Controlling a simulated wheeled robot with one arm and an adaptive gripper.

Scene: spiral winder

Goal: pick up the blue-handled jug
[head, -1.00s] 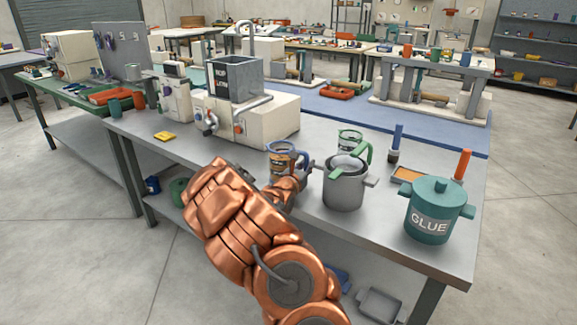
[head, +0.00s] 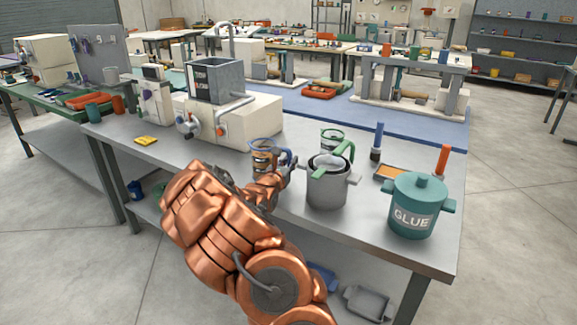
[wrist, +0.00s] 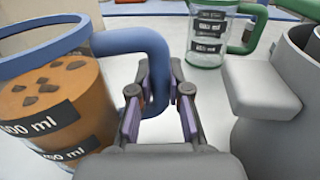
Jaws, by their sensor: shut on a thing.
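The blue-handled jug (head: 262,158) stands on the grey workbench, in front of the cream machine. In the wrist view the jug (wrist: 55,110) is at the left, with a blue rim, dark "ml" labels and brown contents with dark chunks. My gripper (wrist: 158,95) is shut on its blue handle (wrist: 150,65), with a finger pad on each side. In the head view my copper arm hides part of the jug's lower side. I cannot tell whether the jug touches the bench.
A grey pot (head: 327,185) stands close on the right of my gripper. A green-handled jug (head: 331,139) is behind it. A teal glue pot (head: 415,205) is farther right. The cream machine (head: 245,118) stands behind the jug. Bare bench lies left, near the yellow item (head: 146,141).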

